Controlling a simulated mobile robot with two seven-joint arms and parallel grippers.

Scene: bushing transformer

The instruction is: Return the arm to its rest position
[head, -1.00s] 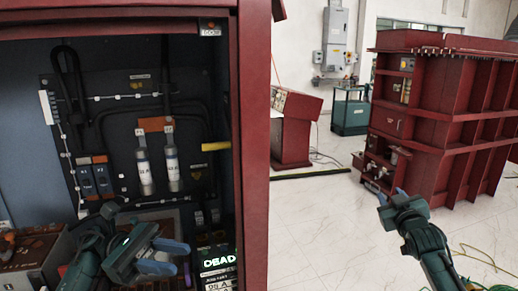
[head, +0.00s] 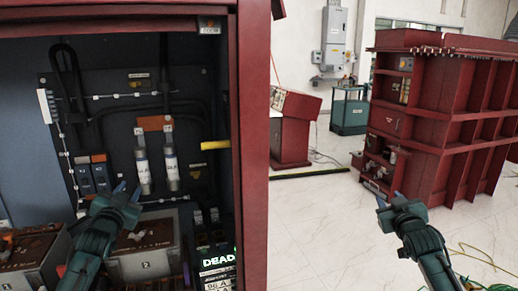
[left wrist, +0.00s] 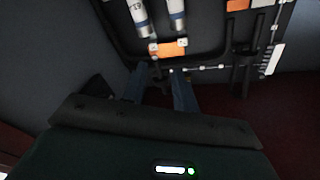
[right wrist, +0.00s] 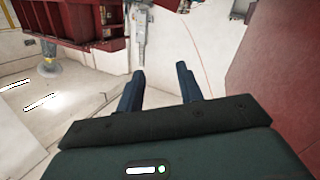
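My left gripper (head: 128,190) is in front of the open red cabinet (head: 252,150), its fingers pointing up and toward the back panel. In the left wrist view its two fingers (left wrist: 160,88) stand apart with nothing between them. The two white cylindrical fuses (head: 143,166) are beyond it on the panel, and I see no contact with them. My right gripper (head: 388,199) is out over the pale floor to the right of the cabinet. In the right wrist view its fingers (right wrist: 160,85) are apart and empty.
Brown-topped boxes (head: 145,248) and a DEAD-labelled unit (head: 216,262) fill the cabinet's bottom. A yellow bar (head: 216,145) sticks out inside its right side. A large red transformer (head: 440,130) stands at the right. Cables (head: 480,262) lie on the floor; the middle floor is clear.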

